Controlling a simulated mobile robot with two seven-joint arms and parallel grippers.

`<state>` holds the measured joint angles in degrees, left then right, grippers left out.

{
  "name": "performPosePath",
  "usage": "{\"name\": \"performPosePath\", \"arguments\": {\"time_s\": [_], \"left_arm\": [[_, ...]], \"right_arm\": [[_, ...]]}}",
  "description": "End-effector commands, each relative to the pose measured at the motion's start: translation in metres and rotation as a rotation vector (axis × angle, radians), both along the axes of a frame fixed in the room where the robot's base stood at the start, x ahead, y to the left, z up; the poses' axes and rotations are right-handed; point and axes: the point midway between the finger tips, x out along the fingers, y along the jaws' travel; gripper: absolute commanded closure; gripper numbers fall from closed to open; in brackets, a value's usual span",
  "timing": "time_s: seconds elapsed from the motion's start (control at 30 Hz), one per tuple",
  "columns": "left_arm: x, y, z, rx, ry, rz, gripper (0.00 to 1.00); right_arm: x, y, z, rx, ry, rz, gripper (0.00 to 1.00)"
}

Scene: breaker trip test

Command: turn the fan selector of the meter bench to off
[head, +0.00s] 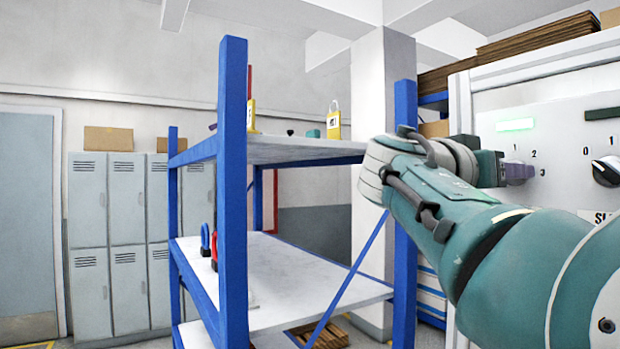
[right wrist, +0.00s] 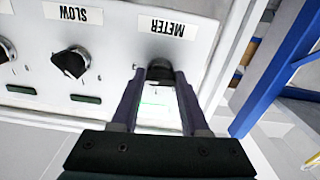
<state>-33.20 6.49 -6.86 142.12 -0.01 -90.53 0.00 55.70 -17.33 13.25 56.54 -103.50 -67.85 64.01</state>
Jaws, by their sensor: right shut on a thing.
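The white control panel (head: 560,135) is at the right of the head view. My right gripper (head: 517,172) reaches its front there, beside the numbers 1, 2 and 3. In the right wrist view, the panel is upside down and my right gripper (right wrist: 160,76) is shut on a dark selector knob (right wrist: 159,66) next to the METER label (right wrist: 167,27). A lit green lamp (head: 514,125) is above the gripper in the head view. The fingers hide the knob's sides, so I cannot tell its setting. My left gripper is not in view.
A second black knob (head: 607,172) is right of my gripper, with an unlit lamp (head: 602,113) above it. Its label reads SLOW (right wrist: 73,14). A blue-framed shelf (head: 233,190) stands left of my arm. Grey lockers (head: 127,225) stand farther left.

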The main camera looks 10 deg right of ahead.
Motion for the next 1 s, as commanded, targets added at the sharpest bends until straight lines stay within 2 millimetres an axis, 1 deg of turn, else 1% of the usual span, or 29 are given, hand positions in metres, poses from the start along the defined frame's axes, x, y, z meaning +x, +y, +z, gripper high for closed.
{"name": "performPosePath", "arguments": {"time_s": [0.03, 0.2, 0.5, 0.73, 1.0], "left_arm": [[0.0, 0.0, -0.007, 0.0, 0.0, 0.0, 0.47], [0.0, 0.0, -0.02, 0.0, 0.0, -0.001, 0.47], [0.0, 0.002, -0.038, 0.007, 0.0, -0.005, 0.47], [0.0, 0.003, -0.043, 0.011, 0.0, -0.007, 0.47], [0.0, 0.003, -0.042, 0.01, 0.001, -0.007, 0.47]], "right_arm": [[0.0, -0.001, -0.002, -0.01, 0.02, -0.001, 1.0], [0.0, -0.001, -0.004, -0.059, 0.137, -0.001, 1.0], [0.0, -0.001, -0.002, -0.167, 0.396, -0.002, 1.0], [0.0, -0.002, -0.001, -0.25, 0.599, -0.002, 1.0], [0.0, -0.002, 0.001, -0.347, 0.838, -0.002, 1.0]]}}
